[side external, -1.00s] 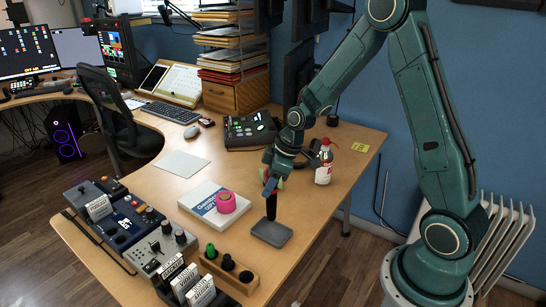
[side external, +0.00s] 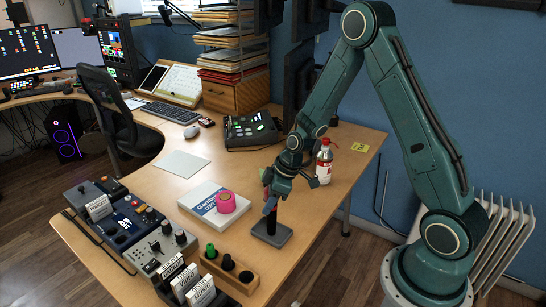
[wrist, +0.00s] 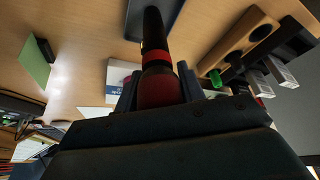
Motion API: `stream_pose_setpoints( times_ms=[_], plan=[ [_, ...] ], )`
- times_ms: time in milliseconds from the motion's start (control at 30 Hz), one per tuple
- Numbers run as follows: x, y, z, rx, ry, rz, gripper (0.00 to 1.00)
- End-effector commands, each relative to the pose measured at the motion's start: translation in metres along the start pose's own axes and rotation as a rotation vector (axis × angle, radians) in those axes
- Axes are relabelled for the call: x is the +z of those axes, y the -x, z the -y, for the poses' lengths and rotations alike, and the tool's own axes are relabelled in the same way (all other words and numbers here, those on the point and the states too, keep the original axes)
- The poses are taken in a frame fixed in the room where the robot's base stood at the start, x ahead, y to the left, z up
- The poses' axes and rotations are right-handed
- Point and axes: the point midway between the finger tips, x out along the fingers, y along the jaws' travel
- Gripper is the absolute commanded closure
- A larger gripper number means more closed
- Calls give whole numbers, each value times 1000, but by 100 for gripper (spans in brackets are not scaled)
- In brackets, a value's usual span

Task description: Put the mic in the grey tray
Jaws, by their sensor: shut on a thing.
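The mic (side external: 271,226) is black and stands upright below my gripper (side external: 271,204). In the wrist view its red end and red band (wrist: 157,56) sit between my fingers (wrist: 158,88), which are shut on it. Its black handle points away from me toward the tray. The grey tray (side external: 284,237) is a small flat tray near the desk's front edge. The mic's lower end is over the tray, within its outline; I cannot tell whether it touches. Part of the tray also shows in the wrist view (wrist: 133,22).
A pink roll (side external: 226,203) sits on a white book (side external: 201,207) left of the tray. A wooden holder (side external: 240,280) with a green piece stands in front. A red and white bottle (side external: 324,163) stands behind, to the right.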

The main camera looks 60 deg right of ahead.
Motion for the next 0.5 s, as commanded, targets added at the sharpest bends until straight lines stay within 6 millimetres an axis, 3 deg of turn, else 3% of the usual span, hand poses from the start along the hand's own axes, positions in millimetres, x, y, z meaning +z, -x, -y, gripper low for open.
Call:
stream_pose_setpoints(
  times_ms=[400, 433, 500],
  plan=[
    [1, -3, 0, 1, 0, -1, 90],
    [1, -3, 0, 1, 0, 0, 57],
    [1, -3, 0, 1, 0, -1, 43]
  ],
)
